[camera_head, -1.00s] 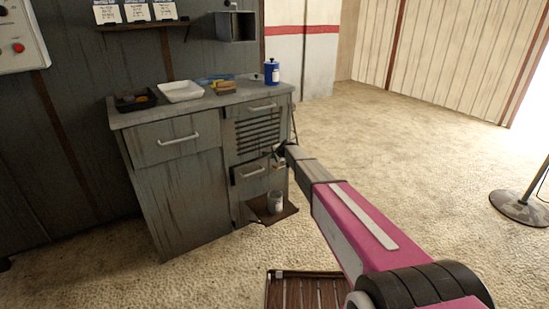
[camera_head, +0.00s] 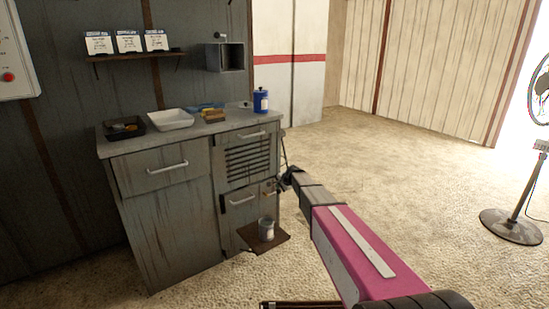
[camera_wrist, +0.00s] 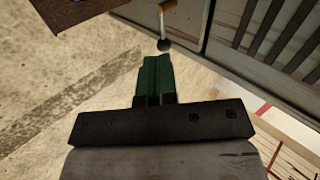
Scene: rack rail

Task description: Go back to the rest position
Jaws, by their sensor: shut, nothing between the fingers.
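My gripper (camera_head: 284,181) is at the end of my pink and grey arm, just right of the grey cabinet (camera_head: 175,225). In the wrist view its two green fingers (camera_wrist: 154,78) are closed together with nothing held. Beyond the fingertips in the wrist view is a dark round knob on a yellowish stem (camera_wrist: 165,30), by the cabinet face. I cannot tell the exact gap between the fingertips and this knob.
A metal cup (camera_head: 266,230) stands on a low brown shelf (camera_head: 250,243) at the cabinet's front. A black tray (camera_head: 110,134), a white tray (camera_head: 170,119) and a blue bottle (camera_head: 261,101) are on the countertop. A fan (camera_head: 512,224) stands far right. The floor between is clear.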

